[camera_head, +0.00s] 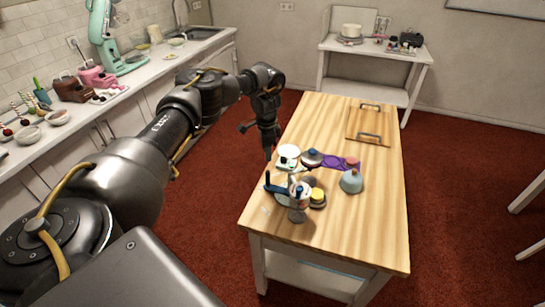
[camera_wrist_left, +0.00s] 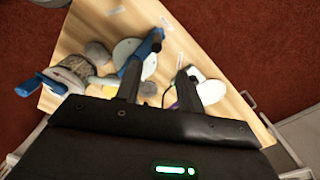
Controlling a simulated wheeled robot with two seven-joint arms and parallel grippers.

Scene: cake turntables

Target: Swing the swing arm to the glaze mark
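A small turntable cluster stands on the wooden table (camera_head: 345,215). In it, a grey stand with a blue-ended bar (camera_head: 276,188) is at the near left; I take this bar for the swing arm, but cannot be sure. Blue-handled parts also show in the left wrist view (camera_wrist_left: 40,85). A white round top (camera_head: 288,151) is at the cluster's back left. I cannot make out the glaze mark. My left gripper (camera_head: 268,150) points down at the table's left edge, behind and left of the cluster. Its fingers are apart and empty in the left wrist view (camera_wrist_left: 159,78). My right gripper is out of view.
A dark round-topped piece (camera_head: 311,157), a purple mat (camera_head: 334,162), a yellow-topped piece (camera_head: 317,195) and a teal dome (camera_head: 351,181) crowd the cluster. A board with handles (camera_head: 369,124) lies at the back. The table's right side is clear.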

